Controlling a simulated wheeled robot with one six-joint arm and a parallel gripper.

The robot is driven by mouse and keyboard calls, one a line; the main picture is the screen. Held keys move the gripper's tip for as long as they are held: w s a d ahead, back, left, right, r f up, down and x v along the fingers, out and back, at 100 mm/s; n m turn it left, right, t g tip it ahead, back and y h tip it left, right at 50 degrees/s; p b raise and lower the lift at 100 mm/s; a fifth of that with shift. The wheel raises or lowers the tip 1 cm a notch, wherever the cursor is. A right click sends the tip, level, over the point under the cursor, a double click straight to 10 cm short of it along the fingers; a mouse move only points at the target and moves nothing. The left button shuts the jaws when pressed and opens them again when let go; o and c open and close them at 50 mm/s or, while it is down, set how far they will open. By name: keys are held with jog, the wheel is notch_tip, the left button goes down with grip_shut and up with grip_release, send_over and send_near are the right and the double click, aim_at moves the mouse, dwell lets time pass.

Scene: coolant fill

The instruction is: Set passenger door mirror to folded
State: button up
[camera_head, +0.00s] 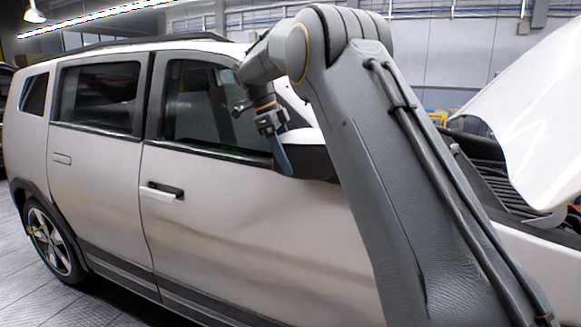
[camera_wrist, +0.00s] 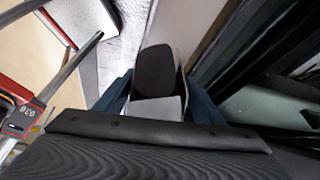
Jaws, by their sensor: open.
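The passenger door mirror (camera_head: 312,155), with a pale housing and dark lower edge, sits at the front of the door window. It appears to stand out from the door, but my arm hides part of it. My gripper (camera_head: 277,150) is at the mirror's rear side, with a blue finger pointing down in front of it. In the wrist view, the mirror (camera_wrist: 155,72) shows a dark rounded face and pale housing. It lies between the two blue fingers of my gripper (camera_wrist: 157,88), which are apart. Whether either finger touches it cannot be told.
The silver car's front door (camera_head: 235,215) and window (camera_head: 205,105) are close beside my gripper. The raised white hood (camera_head: 530,120) is at the right. A red and grey object with a label (camera_wrist: 22,112) shows at the left of the wrist view. Floor is clear at lower left.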

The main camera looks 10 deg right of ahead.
aim_at(281, 140)
jog(key=v, duration=0.5)
jog(key=shift+a+r+b, duration=0.15)
jog(key=shift+r+b, duration=0.2)
